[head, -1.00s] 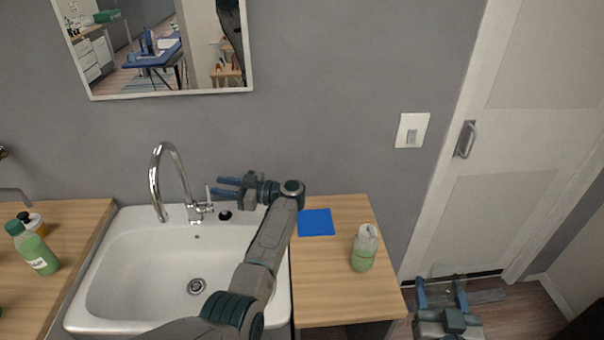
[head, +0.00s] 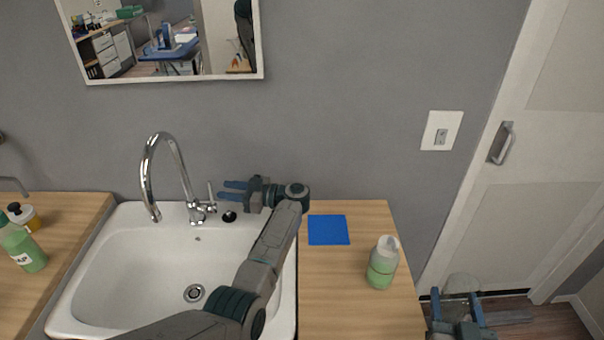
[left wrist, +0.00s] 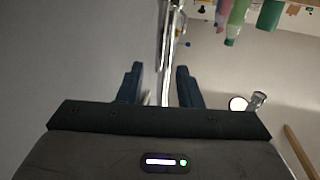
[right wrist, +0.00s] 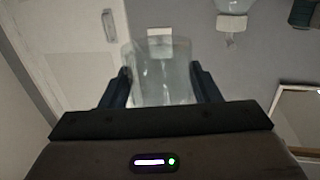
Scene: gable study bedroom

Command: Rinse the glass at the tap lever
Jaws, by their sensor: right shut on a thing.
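A clear glass (right wrist: 158,75) is held between the fingers of my right gripper (right wrist: 161,85). In the head view the glass (head: 462,284) and right gripper (head: 456,298) are low at the right, beyond the counter's right edge and in front of the door. My left gripper (head: 226,190) is open, its fingers pointing left at the tap lever (head: 211,192), beside the chrome tap (head: 177,160). In the left wrist view the tap (left wrist: 166,60) shows between the open fingers (left wrist: 160,70). I cannot tell whether they touch the lever. No water is visible.
The white sink (head: 135,262) lies below the tap. On the right counter (head: 350,305) are a blue cloth (head: 328,229) and a bottle of green liquid (head: 382,262). Bottles (head: 22,248) stand on the left counter. A mirror (head: 258,40) hangs above.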

